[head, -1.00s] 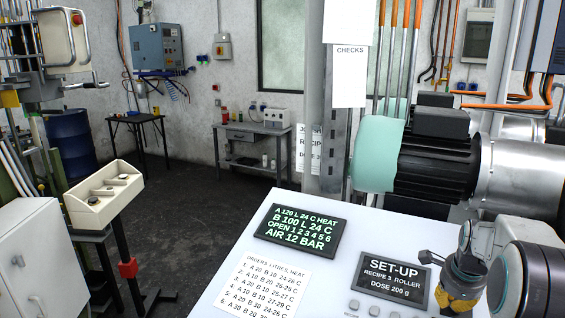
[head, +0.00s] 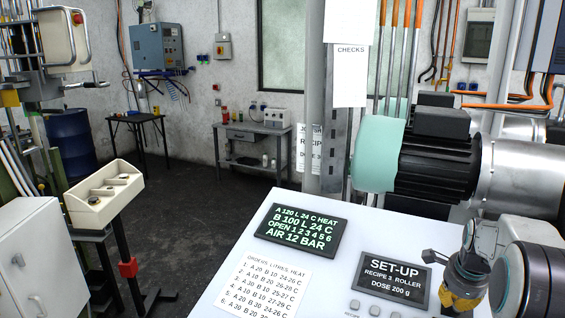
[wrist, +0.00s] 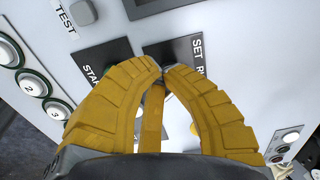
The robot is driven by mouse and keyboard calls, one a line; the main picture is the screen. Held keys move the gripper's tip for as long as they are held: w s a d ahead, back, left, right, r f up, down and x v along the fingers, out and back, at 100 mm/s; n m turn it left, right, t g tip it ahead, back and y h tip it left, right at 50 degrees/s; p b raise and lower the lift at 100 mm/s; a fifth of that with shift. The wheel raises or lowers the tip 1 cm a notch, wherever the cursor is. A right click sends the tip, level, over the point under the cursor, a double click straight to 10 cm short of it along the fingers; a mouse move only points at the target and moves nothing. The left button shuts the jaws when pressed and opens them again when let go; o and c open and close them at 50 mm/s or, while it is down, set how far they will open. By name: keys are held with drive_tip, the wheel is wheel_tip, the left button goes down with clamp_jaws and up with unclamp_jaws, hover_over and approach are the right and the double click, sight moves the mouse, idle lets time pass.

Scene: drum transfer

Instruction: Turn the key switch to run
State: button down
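My gripper (wrist: 163,71) has its yellow fingers drawn together, with their tips almost meeting over a dark plate (wrist: 182,50) lettered "SET" and "R…", the rest covered. The key switch itself is hidden by the fingers; a small sliver shows between the tips, which appear closed on it. I cannot see which way the key points. In the head view my gripper (head: 461,298) is at the lower right, beside the panel. The dark display (head: 393,280) on the panel reads "SET-UP, RECIPE 3 ROLLER, DOSE 200 g".
A plate (wrist: 95,75) lettered "STAR…" lies left of the fingers, with numbered round buttons (wrist: 35,88) further left. A green-lettered display (head: 300,231) and an order sheet (head: 265,282) lie on the panel (head: 345,235). A large motor (head: 435,160) stands behind it.

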drive_tip(key=shift+w+d+b, duration=0.15)
drive_tip(key=shift+b, duration=0.15)
drive_tip(key=shift+r, duration=0.15)
